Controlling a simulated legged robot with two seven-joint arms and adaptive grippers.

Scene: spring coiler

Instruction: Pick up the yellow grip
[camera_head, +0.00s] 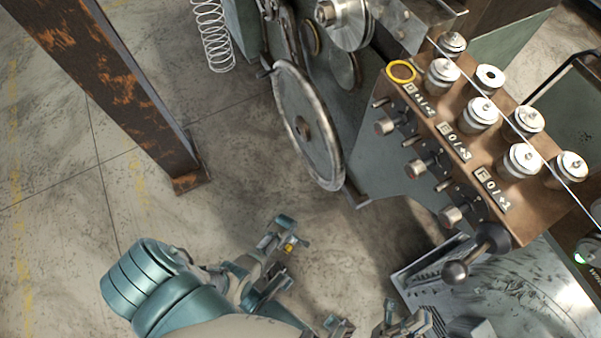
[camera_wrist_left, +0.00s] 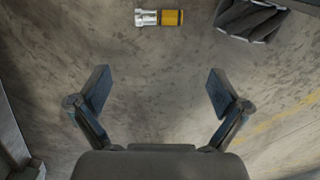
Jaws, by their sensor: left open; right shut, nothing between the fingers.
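The yellow grip (camera_wrist_left: 171,17) shows in the left wrist view as a short yellow cylinder with a silver metal end on its left. It lies on its side at the top of that view, beyond my fingertips and apart from them. My left gripper (camera_wrist_left: 159,92) is open, with its two fingers spread and nothing between them. In the head view my left gripper (camera_head: 284,262) is low, left of centre, with a small yellow patch beside its upper finger; I cannot tell if that is the grip. My right gripper (camera_head: 396,318) is shut and empty at the bottom edge, partly cut off.
The coiler's large wheel (camera_head: 306,127) stands above my left gripper. Its brown control panel (camera_head: 425,125) with silver knobs and a yellow ring (camera_head: 401,71) is at right. A rusty post (camera_head: 110,85) rises at left. A dark ribbed object (camera_wrist_left: 250,18) is near the grip.

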